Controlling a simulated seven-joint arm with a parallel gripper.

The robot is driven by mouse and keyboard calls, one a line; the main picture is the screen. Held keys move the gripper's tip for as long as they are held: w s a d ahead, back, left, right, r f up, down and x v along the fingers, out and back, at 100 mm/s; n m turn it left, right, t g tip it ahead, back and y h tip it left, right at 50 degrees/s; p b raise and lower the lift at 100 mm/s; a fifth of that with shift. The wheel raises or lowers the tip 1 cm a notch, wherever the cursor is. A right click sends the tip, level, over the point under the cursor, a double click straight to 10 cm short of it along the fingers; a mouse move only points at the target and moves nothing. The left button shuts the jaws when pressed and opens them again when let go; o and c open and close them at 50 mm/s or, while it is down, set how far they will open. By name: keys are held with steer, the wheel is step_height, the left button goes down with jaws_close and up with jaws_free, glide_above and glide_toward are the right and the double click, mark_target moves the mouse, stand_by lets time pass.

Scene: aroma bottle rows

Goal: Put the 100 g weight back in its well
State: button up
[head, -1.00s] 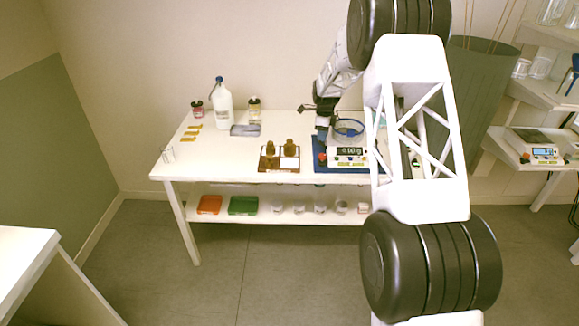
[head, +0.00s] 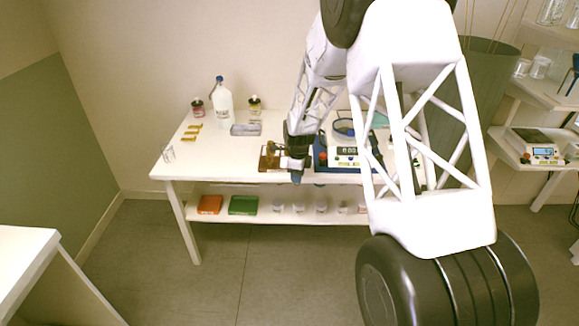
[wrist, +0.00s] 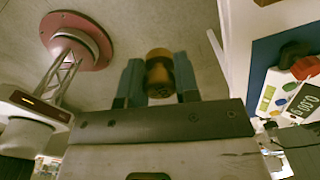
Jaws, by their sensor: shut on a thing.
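My gripper (head: 297,176) is at the front edge of the table, just right of the wooden weight block (head: 268,164). In the wrist view its two blue fingers (wrist: 159,75) are shut on a brass weight (wrist: 158,60). Its marking cannot be read. The floor shows behind the weight, so it is held in the air near the table edge. My gripper and wrist hide much of the block in the head view, including its wells. A brass piece on the block shows only partly beside my gripper.
The balance (head: 345,150) on its blue mat stands right of my gripper; it also shows in the wrist view (wrist: 300,102). A clear tray (head: 245,130), a white bottle (head: 223,105) and small jars stand behind. The table's left front is mostly clear.

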steer(key=shift+w, duration=0.1)
steer(key=shift+w+a+f, duration=0.25)
steer(key=shift+w+a, duration=0.3)
steer(key=shift+w, duration=2.05)
steer(key=shift+w+a+f, duration=0.2)
steer(key=shift+w+a, duration=0.35)
steer(key=shift+w, duration=2)
steer(key=shift+w+a+f, duration=0.25)
steer(key=shift+w+a, duration=0.3)
steer(key=shift+w, duration=2.05)
steer(key=shift+f, duration=1.8)
steer(key=shift+f, duration=0.1)
steer(key=o, duration=0.6)
steer(key=shift+r, duration=6.15)
